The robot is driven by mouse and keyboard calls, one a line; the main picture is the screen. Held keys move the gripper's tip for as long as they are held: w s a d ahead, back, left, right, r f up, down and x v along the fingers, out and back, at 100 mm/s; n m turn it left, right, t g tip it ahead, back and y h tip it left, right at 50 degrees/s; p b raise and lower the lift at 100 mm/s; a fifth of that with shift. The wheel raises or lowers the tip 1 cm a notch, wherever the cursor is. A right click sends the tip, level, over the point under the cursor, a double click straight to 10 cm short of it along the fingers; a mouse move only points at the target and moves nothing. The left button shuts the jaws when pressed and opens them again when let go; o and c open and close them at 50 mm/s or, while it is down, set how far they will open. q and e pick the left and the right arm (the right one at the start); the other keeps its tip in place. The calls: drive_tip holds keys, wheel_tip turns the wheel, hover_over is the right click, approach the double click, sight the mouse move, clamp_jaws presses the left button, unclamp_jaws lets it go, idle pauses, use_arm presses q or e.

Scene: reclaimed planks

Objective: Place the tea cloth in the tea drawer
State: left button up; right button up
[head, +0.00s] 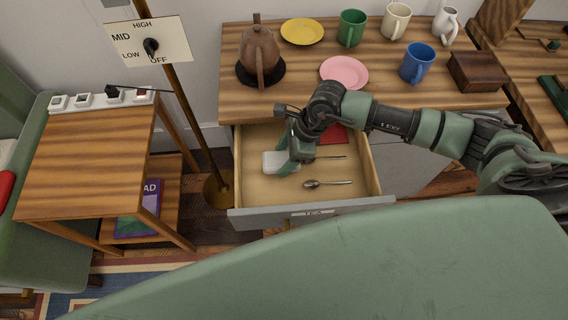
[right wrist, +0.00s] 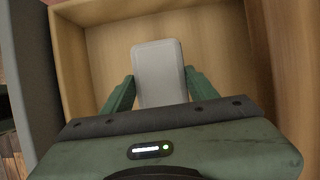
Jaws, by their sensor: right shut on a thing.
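The tea drawer (head: 307,214), labelled TEA, stands pulled open under the plank counter. Its wooden side and floor show in the right wrist view (right wrist: 215,45). My left gripper is not in view.
A spoon (head: 328,183), another thin utensil (head: 328,158) and a red item (head: 333,134) lie in the drawer. The counter above holds a brown teapot (head: 259,52), a pink plate (head: 345,71), a blue mug (head: 417,63) and a lidded box (head: 477,71). A lamp pole (head: 190,115) stands left.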

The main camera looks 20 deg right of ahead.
drive_tip(key=shift+f, duration=2.25)
drive_tip(key=o, duration=1.2)
drive_tip(key=shift+f, duration=0.1)
drive_tip(key=v, duration=1.2)
drive_tip(key=shift+b, duration=0.4)
